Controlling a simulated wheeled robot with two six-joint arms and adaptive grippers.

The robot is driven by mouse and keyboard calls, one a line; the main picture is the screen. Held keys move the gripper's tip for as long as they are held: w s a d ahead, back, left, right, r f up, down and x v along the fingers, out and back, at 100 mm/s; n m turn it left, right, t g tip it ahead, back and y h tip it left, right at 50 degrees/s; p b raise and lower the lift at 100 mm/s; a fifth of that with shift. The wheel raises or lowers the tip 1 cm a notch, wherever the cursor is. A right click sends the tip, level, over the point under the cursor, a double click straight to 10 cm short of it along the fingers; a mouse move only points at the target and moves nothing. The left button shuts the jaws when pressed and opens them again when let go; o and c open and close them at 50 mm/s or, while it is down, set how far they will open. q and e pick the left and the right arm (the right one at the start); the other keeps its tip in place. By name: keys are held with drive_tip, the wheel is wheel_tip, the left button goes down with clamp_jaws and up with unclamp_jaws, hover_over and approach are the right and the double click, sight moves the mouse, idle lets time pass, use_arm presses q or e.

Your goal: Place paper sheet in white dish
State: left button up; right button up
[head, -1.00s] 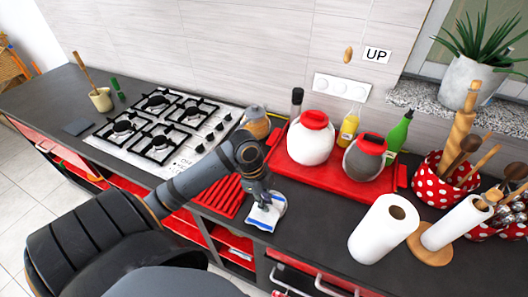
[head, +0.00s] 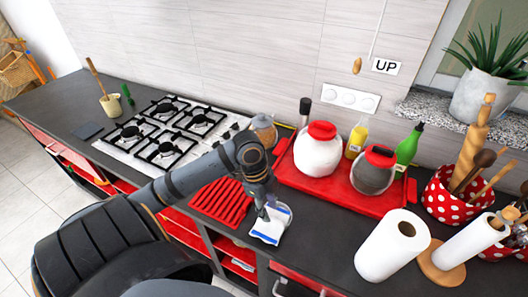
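The paper sheet (head: 267,232) is white with blue bands and lies at the counter's front part, right of the red utensil grid. The white dish (head: 285,213) shows only as a pale round rim behind and to the right of the sheet. The sheet overlaps the dish's near left side; I cannot tell whether it rests in the dish or is held over it. My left gripper (head: 266,213) points down at the sheet's far edge and hides part of sheet and dish. Its fingers are too small and dark to tell whether they grip the sheet. My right gripper is out of view.
The red utensil grid (head: 222,202) lies left of the dish. A red tray (head: 345,197) with jars and bottles stands behind it. A paper roll (head: 390,246) stands to the right. The gas hob (head: 168,133) is at left. Dark counter is bare between dish and paper roll.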

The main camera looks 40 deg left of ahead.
use_arm(q)
drive_tip(key=p+v, duration=0.4)
drive_tip(key=v, duration=0.5)
drive_tip(key=shift+p, duration=0.3)
drive_tip(key=shift+f, duration=0.1)
